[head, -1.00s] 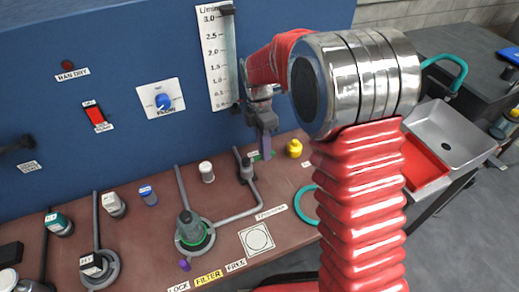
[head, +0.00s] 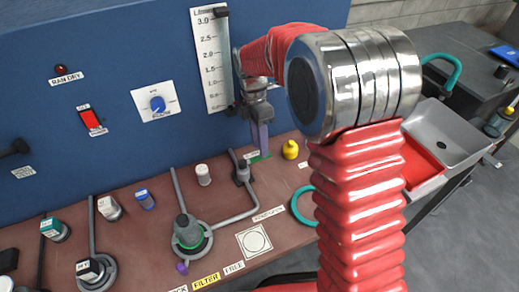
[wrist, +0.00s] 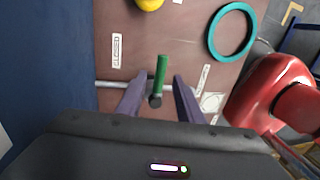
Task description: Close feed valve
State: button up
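The feed valve shows in the wrist view as a green lever handle (wrist: 161,75) with a dark knob at its near end, on a grey pipe (wrist: 108,84). Its green part also shows in the head view (head: 259,158), partly covered by my fingers. My gripper (wrist: 158,82) is open, with one purple finger on each side of the handle and gaps between. In the head view my gripper (head: 260,137) points down over the bench beside the blue panel. A CLOSED label (wrist: 117,50) lies left of the handle. Whether the fingers touch the handle is unclear.
A yellow bottle (head: 290,150) stands close right of my gripper. A teal ring (head: 304,205) lies on the bench. A filter unit with a grey cone (head: 188,230) and pipes stand to the left. A flow scale (head: 211,60) is on the panel behind. A sink (head: 443,133) is at right.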

notch_tip(320, 180, up, 10)
jog(key=w, duration=0.1)
jog(key=shift+w+a+r, duration=0.2)
jog(key=shift+w+a, duration=0.2)
dwell(0.3)
jog(key=s+d+r+m+t, duration=0.2)
jog(key=s+d+r+m, duration=0.2)
jog(key=s+m, duration=0.2)
jog(key=s+d+r+m+t, duration=0.25)
jog(key=s+d+m, duration=0.2)
jog(key=s, duration=0.25)
jog(key=s+d+f+m+t, duration=0.1)
jog(key=s+d+m, duration=0.1)
jog(key=s+m, duration=0.4)
jog(key=s+d+f+m+t, duration=0.1)
jog(key=s+d+m+t, duration=0.1)
jog(key=s+m, duration=0.4)
jog(key=shift+s+f+y, duration=0.25)
jog(key=shift+s+y, duration=0.15)
jog(key=shift+a, duration=0.1)
